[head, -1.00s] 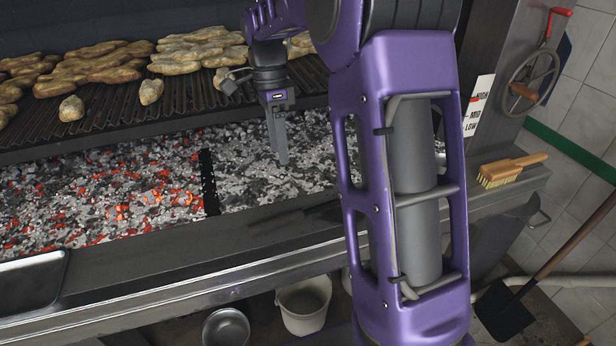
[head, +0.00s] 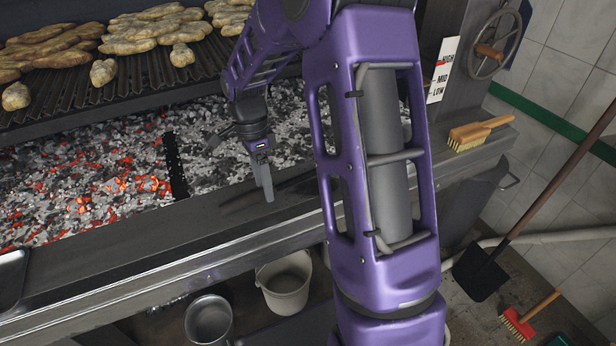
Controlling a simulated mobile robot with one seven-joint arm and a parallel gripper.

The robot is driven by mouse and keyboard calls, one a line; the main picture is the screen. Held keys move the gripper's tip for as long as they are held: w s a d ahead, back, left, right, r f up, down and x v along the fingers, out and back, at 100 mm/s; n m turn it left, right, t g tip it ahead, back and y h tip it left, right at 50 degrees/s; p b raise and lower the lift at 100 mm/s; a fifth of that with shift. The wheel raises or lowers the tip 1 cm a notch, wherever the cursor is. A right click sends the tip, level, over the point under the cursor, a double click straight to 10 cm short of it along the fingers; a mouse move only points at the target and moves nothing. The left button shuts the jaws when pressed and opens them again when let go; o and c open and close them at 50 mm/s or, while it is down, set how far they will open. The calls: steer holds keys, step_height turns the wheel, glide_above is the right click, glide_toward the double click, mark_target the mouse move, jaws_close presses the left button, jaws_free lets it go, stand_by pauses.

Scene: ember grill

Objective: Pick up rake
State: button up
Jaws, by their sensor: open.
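My gripper (head: 265,184) hangs fingers down over the grill's front ledge, at the near edge of the ash bed. It is open and holds nothing; its fingers overlap from this side, so the gap hardly shows. A dark, flat, long shape (head: 238,203) lies on the ledge just below and left of the fingertips and runs right towards my arm. It may be the rake, but I cannot tell for sure. My purple forearm hides the ledge further right. I cannot tell whether the fingers touch the shape.
Glowing coals (head: 110,185) lie left of a dark divider (head: 175,165). Food lies on the grate (head: 150,85) behind. A wooden brush (head: 480,132) rests on the right ledge. A long-handled shovel (head: 482,274), a red brush (head: 518,325), a bucket (head: 285,285) and a pot (head: 208,320) are lower down.

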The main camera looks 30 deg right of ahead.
steer(key=shift+s+a+f, duration=0.1)
steer(key=shift+f, duration=0.5)
jaws_close()
stand_by(1.0)
